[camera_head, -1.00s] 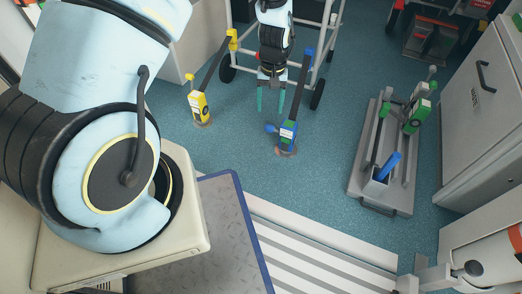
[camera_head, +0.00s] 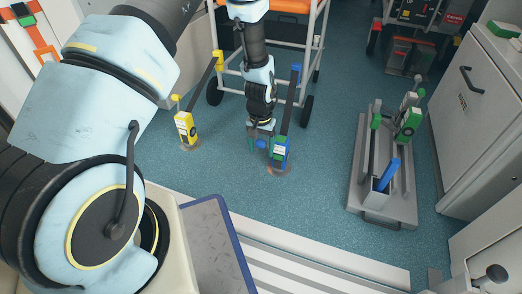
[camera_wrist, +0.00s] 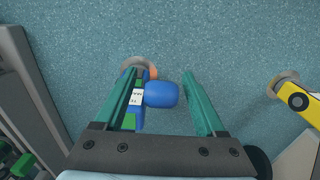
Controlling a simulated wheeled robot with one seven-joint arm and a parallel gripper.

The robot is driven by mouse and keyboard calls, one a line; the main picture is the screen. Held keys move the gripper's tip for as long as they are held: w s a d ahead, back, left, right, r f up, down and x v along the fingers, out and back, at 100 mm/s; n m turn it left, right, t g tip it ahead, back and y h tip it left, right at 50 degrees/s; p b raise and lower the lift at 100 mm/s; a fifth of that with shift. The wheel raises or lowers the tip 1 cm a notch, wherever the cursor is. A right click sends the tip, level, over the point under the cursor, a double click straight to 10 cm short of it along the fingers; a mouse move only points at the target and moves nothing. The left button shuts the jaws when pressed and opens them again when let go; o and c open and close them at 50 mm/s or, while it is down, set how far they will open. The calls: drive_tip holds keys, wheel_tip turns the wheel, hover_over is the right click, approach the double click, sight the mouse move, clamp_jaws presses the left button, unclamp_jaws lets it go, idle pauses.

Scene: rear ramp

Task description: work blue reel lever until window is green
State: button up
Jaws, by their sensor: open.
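The blue reel (camera_head: 280,155) stands on the floor, with a dark strap rising from it to a blue fitting (camera_head: 296,72). Its body has a white label and green patches; I cannot tell for sure which patch is the window. Its lever ends in a rounded blue knob (camera_wrist: 162,94), which sticks out sideways from the body. In the head view my gripper (camera_head: 261,132) is low beside the reel.
A yellow reel (camera_head: 185,126) with its strap stands to the left. A grey floor plate (camera_head: 357,190) with a green reel (camera_head: 408,122) and a blue piece (camera_head: 388,174) is at right. A wheeled frame (camera_head: 307,60) stands behind. Blue floor between is clear.

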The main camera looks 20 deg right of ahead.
drive_tip(key=shift+f, duration=0.2)
clamp_jaws()
idle(0.6)
idle(0.8)
